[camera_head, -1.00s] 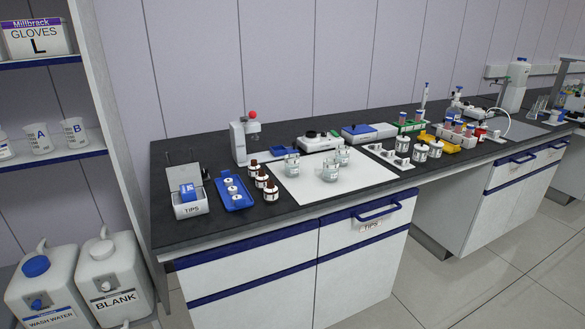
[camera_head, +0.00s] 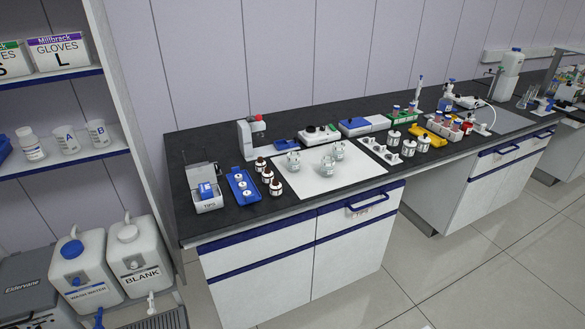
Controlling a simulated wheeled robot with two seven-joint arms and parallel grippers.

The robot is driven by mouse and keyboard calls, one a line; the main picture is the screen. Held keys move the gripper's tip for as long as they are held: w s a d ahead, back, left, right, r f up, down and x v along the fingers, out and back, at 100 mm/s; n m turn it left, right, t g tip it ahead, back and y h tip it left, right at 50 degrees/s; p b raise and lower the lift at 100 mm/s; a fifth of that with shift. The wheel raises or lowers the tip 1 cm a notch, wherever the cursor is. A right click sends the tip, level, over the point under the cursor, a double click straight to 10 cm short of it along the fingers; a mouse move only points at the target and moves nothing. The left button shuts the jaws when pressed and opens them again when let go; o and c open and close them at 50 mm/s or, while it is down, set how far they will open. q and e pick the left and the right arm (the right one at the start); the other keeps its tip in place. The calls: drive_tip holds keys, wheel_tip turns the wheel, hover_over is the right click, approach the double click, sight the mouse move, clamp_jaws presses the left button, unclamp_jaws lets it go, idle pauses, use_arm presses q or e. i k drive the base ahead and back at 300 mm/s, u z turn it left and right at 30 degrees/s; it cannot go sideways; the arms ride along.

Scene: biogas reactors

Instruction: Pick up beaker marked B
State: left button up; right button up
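The beaker marked B (camera_head: 97,133) stands upright on the middle shelf of the rack at the left. The beaker marked A (camera_head: 66,140) stands just left of it on the same shelf. Both are clear and look empty. Neither of my grippers shows in the head view, so I cannot see whether they are open or shut.
A white bottle (camera_head: 31,146) stands left of the beakers on the shelf (camera_head: 75,160). Glove boxes (camera_head: 62,52) sit on the shelf above. Large jugs (camera_head: 137,262) stand below. The black bench (camera_head: 222,222) is crowded; the floor (camera_head: 440,270) before it is clear.

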sight(294, 162)
drive_tip(key=z, duration=1.8)
drive_tip(key=k, duration=0.1)
drive_tip(key=u, duration=3.2)
drive_tip(key=i, duration=1.15)
drive_tip(key=z, duration=0.55)
drive_tip(key=i, duration=0.75)
drive_tip(key=z, duration=0.6)
